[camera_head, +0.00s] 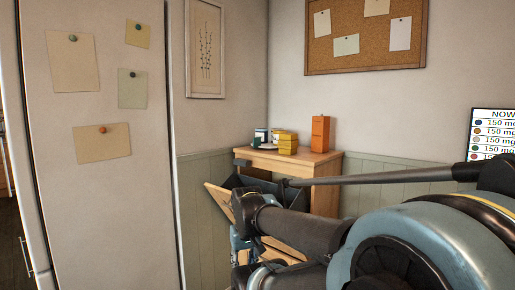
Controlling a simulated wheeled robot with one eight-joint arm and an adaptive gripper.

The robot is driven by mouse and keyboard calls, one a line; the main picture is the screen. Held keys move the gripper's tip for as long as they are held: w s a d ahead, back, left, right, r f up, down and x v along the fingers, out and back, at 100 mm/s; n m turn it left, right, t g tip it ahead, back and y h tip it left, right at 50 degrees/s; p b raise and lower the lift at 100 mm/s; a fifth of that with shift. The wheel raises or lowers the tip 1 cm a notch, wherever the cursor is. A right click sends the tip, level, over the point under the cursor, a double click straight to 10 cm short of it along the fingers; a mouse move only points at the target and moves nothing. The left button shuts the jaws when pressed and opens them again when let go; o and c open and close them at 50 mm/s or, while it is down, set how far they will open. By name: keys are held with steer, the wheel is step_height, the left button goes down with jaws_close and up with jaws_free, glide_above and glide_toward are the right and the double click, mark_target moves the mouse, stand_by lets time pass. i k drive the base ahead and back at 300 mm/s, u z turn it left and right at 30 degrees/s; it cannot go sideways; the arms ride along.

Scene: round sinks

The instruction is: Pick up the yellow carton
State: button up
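A yellow carton (288,143) stands on the top of a small wooden cabinet (321,157). It looks like yellow boxes close together or stacked, too small to separate clearly. A taller orange carton (320,134) stands upright just to its right. My arm reaches in from the right, in front of the cabinet, and ends lower than the cabinet top. My gripper (242,246) seems to be at that far end, below and left of the yellow carton and apart from it. Its fingers are too small and covered to read.
Cups or tins (261,136) stand left of the yellow carton. A tilted wooden panel (219,203) hangs open at the cabinet's front, near my arm. A large white fridge-like door (100,190) fills the left. A corkboard (366,40) hangs behind.

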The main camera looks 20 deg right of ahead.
mark_target(288, 147)
steer(key=u, duration=0.25)
steer(key=k, duration=1.15)
steer(key=z, duration=0.75)
steer(key=i, duration=0.95)
steer(key=u, duration=0.05)
